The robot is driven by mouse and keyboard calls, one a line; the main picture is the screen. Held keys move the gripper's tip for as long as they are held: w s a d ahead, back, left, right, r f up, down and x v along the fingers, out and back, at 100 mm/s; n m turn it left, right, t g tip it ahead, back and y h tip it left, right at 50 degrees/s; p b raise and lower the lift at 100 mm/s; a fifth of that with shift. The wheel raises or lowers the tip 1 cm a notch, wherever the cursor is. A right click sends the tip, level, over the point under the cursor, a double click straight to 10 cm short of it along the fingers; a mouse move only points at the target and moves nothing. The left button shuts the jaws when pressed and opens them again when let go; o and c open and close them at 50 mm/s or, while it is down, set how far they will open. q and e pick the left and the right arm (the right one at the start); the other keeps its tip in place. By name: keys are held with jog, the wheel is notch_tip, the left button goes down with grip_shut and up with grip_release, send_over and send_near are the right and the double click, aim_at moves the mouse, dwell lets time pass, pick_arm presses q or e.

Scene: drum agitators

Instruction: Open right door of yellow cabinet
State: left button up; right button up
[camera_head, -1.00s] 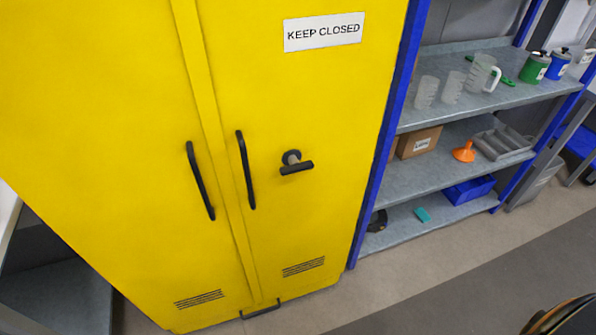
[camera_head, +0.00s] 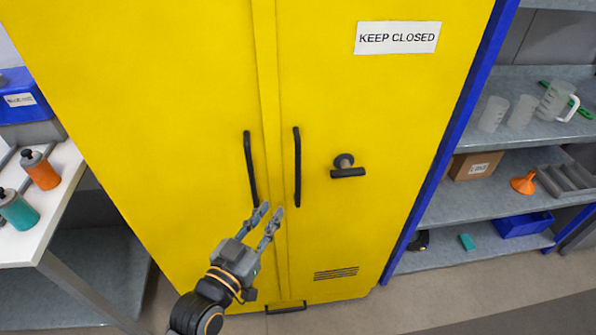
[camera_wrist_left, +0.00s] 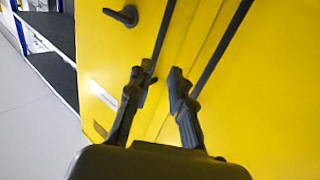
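The yellow cabinet (camera_head: 200,60) stands closed in front of me. Its right door (camera_head: 400,120) has a black vertical handle (camera_head: 298,168) and a dark T-shaped latch (camera_head: 346,167). The left door has its own black handle (camera_head: 250,168). My left gripper (camera_head: 271,209) is open and empty, near the lower ends of the two handles. In the left wrist view the open fingers (camera_wrist_left: 160,80) point at the doors; the right door's handle (camera_wrist_left: 165,35) runs down close to one finger. Whether they touch is unclear. My right gripper is out of view.
A shelf unit (camera_head: 470,205) with cups, a box and an orange funnel (camera_head: 524,183) stands to the right of the cabinet. A white table (camera_head: 45,215) with two bottles is at the left. The floor in front is clear.

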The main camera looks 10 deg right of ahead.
aim_at(297, 174)
pick_arm(q)
jog(key=x, duration=0.4)
jog(key=p+x, duration=0.1)
jog(key=x, duration=0.4)
jog(key=r+p+x, duration=0.1)
jog(key=x, duration=0.3)
jog(key=shift+w+d, duration=0.25)
jog(key=shift+w, duration=0.1)
jog(key=shift+c, duration=0.2)
grip_shut()
